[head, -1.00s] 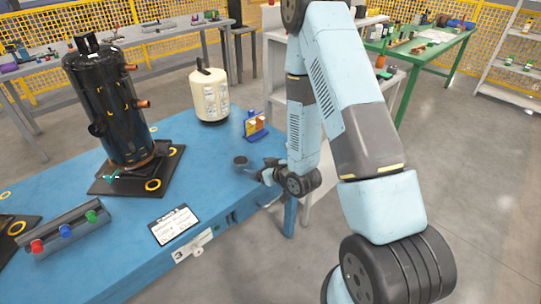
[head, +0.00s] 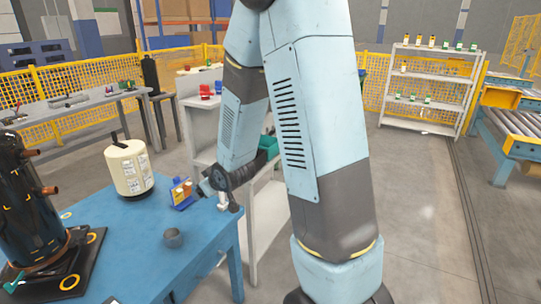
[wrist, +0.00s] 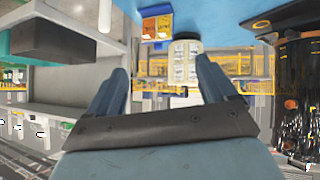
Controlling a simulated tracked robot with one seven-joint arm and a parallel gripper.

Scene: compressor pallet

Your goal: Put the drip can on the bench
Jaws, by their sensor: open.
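A small grey cup, which I take to be the drip can (head: 173,238), stands upright near the right edge of a blue table (head: 130,262). My gripper (head: 204,188) is beyond and above the can in the head view, beside a small blue-and-orange holder (head: 181,193). In the wrist view my gripper (wrist: 162,68) has its two fingers spread with nothing held between them. The can is apart from the fingers and does not show in the wrist view.
A white shelf unit (head: 262,225) stands right of the table. A grey bench (head: 70,107) is at the back left. The floor at right is open.

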